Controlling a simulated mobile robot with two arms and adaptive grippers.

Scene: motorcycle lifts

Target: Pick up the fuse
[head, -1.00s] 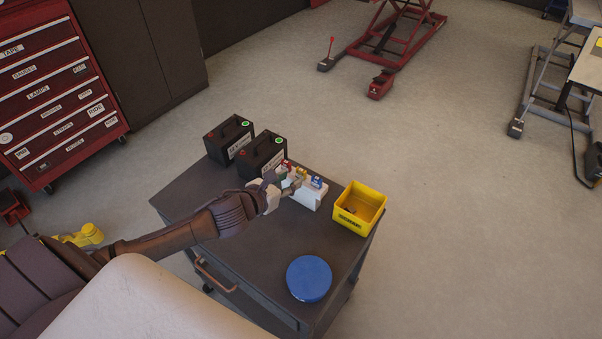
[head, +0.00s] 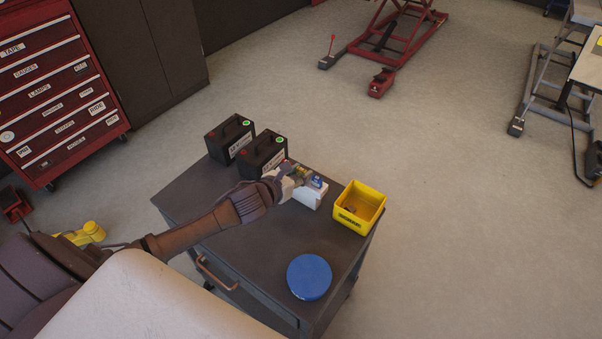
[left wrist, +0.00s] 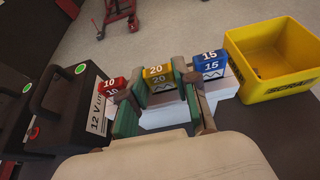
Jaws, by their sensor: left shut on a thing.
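Three fuses stand in a row on a white holder (left wrist: 165,116): a red one marked 10 (left wrist: 112,86), a yellow one marked 20 (left wrist: 158,75) and a blue one marked 15 (left wrist: 211,62). My left gripper (left wrist: 160,82) is shut on the yellow fuse, with one greenish finger on each side of it. The right gripper is out of view.
Two black batteries (head: 230,138) stand at the back left of the dark cart top (head: 235,238). A yellow bin (head: 371,205) is right of the holder, with something small inside. A round blue lid (head: 309,278) lies in front. The floor right of the cart is clear.

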